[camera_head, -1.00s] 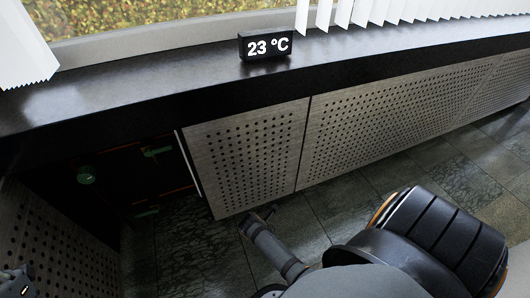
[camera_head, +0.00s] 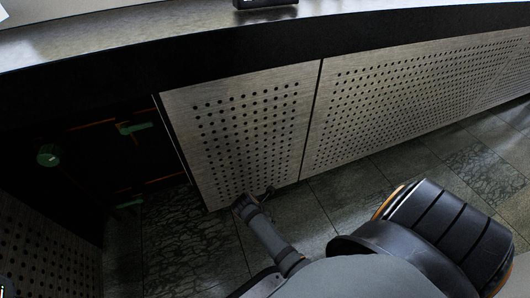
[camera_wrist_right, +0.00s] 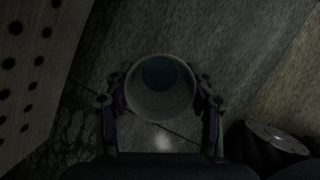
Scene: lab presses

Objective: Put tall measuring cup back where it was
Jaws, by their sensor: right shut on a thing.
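In the right wrist view a pale, round, open-topped vessel, which I take for the tall measuring cup (camera_wrist_right: 160,104), is seen from above, with a dark bluish bottom inside. My right gripper (camera_wrist_right: 162,90) is shut on it, one finger on each side of its wall. In the head view my right gripper (camera_head: 267,193) is small and dark at the end of my arm, low in front of the perforated cabinet panel. The cup cannot be made out there. My left gripper is not clearly in view.
A perforated panel (camera_head: 240,125) stands beside a dark open compartment with green-handled valves (camera_head: 133,128) and a green knob (camera_head: 48,155). A black sill (camera_head: 300,45) runs above, with the base of a display (camera_head: 265,4) on it. The tiled floor (camera_head: 190,235) is clear.

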